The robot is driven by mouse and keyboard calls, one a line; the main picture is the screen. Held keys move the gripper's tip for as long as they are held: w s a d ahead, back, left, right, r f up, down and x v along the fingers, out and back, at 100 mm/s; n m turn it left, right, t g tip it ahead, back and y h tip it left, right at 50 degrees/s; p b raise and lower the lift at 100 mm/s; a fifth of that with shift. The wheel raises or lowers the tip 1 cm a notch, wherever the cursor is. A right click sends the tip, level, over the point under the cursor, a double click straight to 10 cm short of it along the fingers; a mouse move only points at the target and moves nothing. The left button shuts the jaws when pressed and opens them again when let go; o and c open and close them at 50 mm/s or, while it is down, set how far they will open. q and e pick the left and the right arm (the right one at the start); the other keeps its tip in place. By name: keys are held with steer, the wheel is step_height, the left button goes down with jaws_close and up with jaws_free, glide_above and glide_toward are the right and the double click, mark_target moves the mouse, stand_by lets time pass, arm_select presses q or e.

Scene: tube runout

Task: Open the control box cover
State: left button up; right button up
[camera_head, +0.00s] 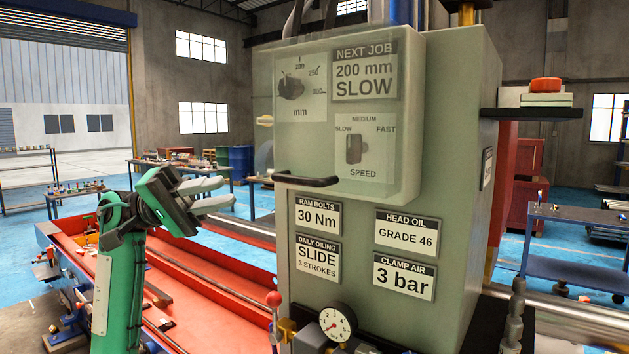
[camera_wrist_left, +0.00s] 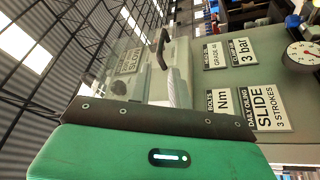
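The control box cover (camera_head: 410,180) is a clear, pale box-shaped lid on the upper front of the green-grey machine head. It is shut over a rotary mm knob (camera_head: 291,87) and a speed switch (camera_head: 354,149). Its black bar handle (camera_head: 306,180) runs along the lower left edge; the handle also shows in the left wrist view (camera_wrist_left: 162,48). My left gripper (camera_head: 228,192) is left of the cover, about level with the handle and apart from it. Its two grey fingers point right with a gap between them and nothing held. My right gripper is out of view.
Labels (camera_head: 318,217) and a pressure gauge (camera_head: 337,322) sit below the cover. A red-knobbed lever (camera_head: 273,299) stands at the machine's lower left. A shelf (camera_head: 543,114) with a red item juts out at right. Open air lies between gripper and handle.

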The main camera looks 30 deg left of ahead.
mark_target(296, 180)
arm_select(q)
steer(key=shift+m, duration=0.3)
steer(key=p+x, duration=0.7)
steer(key=x, duration=0.6)
steer(key=shift+s+d+f, duration=0.1)
steer(key=shift+s, duration=0.05)
steer(key=shift+d, duration=0.3)
steer(key=shift+f, duration=0.1)
steer(key=shift+c, duration=0.4)
jaws_close()
